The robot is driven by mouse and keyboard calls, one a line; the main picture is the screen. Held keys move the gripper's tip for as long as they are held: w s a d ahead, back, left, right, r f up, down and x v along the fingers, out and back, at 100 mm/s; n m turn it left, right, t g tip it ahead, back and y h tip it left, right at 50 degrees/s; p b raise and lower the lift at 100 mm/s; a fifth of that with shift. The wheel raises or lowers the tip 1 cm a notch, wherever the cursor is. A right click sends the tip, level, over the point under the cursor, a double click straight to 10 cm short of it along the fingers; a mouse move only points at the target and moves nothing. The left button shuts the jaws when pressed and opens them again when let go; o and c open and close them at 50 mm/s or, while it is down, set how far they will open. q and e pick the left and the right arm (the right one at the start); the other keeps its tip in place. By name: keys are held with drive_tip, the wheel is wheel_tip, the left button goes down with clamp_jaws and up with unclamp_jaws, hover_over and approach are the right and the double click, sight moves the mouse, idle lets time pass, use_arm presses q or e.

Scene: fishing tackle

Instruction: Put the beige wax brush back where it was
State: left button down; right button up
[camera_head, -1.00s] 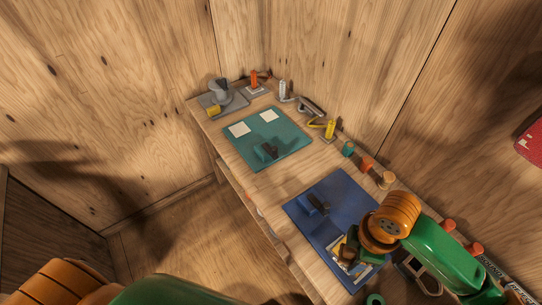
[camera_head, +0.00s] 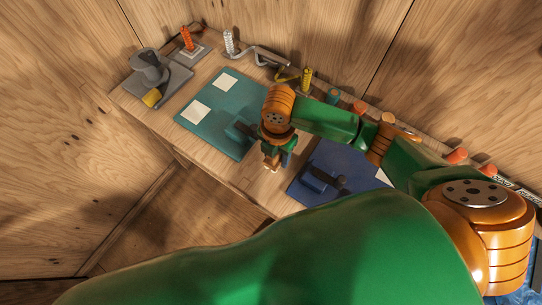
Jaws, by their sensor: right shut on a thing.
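My right gripper (camera_head: 275,158) hangs over the bench between the teal mat (camera_head: 217,128) and the blue mat (camera_head: 345,160). It is shut on a small beige thing, which I take to be the beige wax brush (camera_head: 271,163). The wrist hides most of that grip, so the brush's tilt and its exact height above the bench cannot be told. My left gripper is not in view.
A grey vise-like tool (camera_head: 150,70) on a plate stands at the far left. Orange, white and yellow coiled pieces line the back, with round pots to their right. Dark tools lie on both mats. A large green arm link of mine hides the front.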

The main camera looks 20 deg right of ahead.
drive_tip(key=shift+w+a+f, duration=0.15)
drive_tip(key=shift+w+f, duration=1)
drive_tip(key=shift+f, duration=0.1)
drive_tip(key=shift+f+b, duration=0.4)
drive_tip(key=shift+f, duration=1.2)
drive_tip(key=shift+w+f, duration=0.1)
drive_tip(key=o, duration=1.2)
wheel_tip(320, 180, up, 12)
drive_tip(key=shift+r+p, duration=0.1)
drive_tip(key=shift+p, duration=0.5)
